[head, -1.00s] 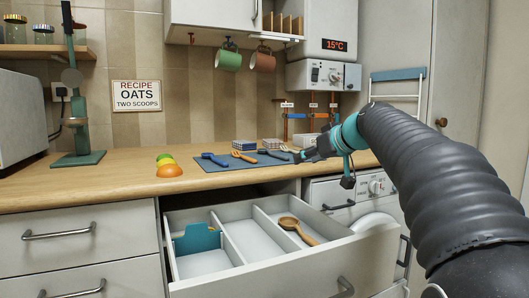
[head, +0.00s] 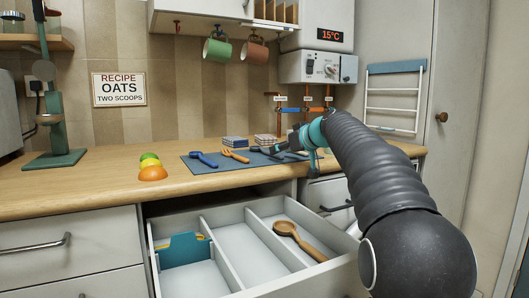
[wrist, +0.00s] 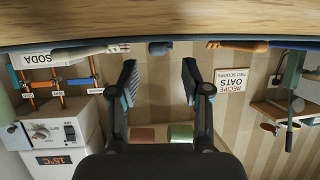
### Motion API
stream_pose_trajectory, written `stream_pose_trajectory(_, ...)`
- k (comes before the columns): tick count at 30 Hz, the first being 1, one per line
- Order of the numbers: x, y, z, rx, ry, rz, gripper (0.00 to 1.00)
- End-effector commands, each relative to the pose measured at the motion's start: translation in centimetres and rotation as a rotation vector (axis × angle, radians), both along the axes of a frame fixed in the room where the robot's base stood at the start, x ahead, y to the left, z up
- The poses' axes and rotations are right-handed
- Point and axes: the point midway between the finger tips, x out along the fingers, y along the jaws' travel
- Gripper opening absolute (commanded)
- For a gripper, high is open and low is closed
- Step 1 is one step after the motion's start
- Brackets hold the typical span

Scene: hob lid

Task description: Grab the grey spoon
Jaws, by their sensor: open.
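A pale grey handled utensil, seemingly the grey spoon (wrist: 90,50), lies edge-on at the counter edge in the upside-down wrist view, left of my gripper's fingers. In the head view my gripper mostly hides it at the right end of the dark mat (head: 205,167). My gripper (wrist: 159,82) is open with nothing between its fingers; in the head view it is low over the right end of the mat (head: 290,146). A blue spoon (head: 204,158), an orange fork (head: 236,155) and a dark blue utensil (head: 262,151) lie further left on the mat.
An open drawer (head: 240,250) juts out below the counter, with a wooden spoon (head: 298,238) and a teal divider (head: 186,249). Small boxes (head: 236,141) stand behind the mat. Orange and green rounded objects (head: 152,172) sit left of it. Mugs (head: 217,49) hang above.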

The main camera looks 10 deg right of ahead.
Motion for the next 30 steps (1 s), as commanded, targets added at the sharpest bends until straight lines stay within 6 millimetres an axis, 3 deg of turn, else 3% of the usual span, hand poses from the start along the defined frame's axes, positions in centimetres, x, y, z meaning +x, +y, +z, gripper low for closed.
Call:
stream_pose_trajectory(12, 4.2, 1.8, -1.4, 0.000, 0.002, 0.001, 0.48)
stream_pose_trajectory(20, 4.5, 1.9, -1.6, 0.000, 0.001, 0.000, 0.48)
stream_pose_trajectory(21, 4.5, 1.9, -1.6, 0.000, 0.001, 0.000, 0.45)
stream_pose_trajectory(27, 4.5, 1.9, -1.5, 0.000, 0.001, 0.000, 0.00)
stream_pose_trajectory(30, 4.5, 1.9, -1.5, 0.000, 0.001, 0.000, 0.00)
